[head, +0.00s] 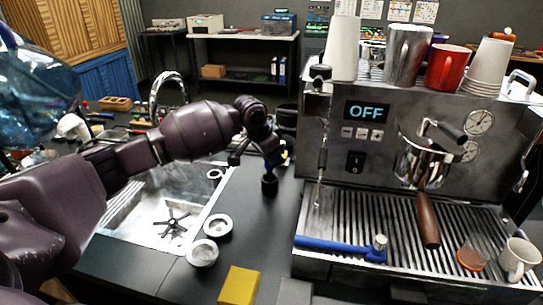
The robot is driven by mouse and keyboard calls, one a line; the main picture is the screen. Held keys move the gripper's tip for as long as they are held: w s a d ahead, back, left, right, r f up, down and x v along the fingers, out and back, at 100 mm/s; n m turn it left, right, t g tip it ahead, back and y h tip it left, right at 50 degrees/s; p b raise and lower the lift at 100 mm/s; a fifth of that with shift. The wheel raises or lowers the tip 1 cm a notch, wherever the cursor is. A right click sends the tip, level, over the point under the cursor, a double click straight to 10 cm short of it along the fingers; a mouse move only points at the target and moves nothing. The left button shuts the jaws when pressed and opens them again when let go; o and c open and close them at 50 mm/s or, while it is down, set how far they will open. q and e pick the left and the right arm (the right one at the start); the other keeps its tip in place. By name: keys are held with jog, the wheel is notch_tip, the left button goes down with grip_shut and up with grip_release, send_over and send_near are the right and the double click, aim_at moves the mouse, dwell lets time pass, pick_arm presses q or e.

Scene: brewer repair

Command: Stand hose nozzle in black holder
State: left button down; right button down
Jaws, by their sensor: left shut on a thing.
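My left gripper (262,148) reaches over the dark counter beside the coffee machine, fingers pointing down. A small black cup-like piece, seemingly the black holder (269,185), stands on the counter directly below the nozzle. I cannot tell whether the nozzle's lower end is inside the holder or just above it. My right gripper is not in view.
The coffee machine (340,165) stands close to the right. A blue-handled tool (335,246) lies on its drip tray. Left are a sink (150,215) and two round metal pieces (203,252) (218,225). A yellow block (239,286) sits at the front counter.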

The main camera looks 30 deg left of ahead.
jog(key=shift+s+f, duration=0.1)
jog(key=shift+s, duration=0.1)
pick_arm(q)
jog(key=shift+f, duration=0.15)
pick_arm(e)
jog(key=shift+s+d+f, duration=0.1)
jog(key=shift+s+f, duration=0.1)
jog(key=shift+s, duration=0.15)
pick_arm(q)
jog(key=shift+f, duration=0.15)
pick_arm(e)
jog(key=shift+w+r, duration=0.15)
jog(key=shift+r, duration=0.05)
pick_arm(q)
jog(key=shift+f+p, duration=0.2)
jog(key=shift+p, duration=0.1)
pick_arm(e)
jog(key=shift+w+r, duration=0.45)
pick_arm(q)
jog(key=c, duration=0.8)
grip_release()
jog(key=shift+o, duration=0.8)
jog(key=o, duration=0.5)
jog(key=shift+c, duration=0.2)
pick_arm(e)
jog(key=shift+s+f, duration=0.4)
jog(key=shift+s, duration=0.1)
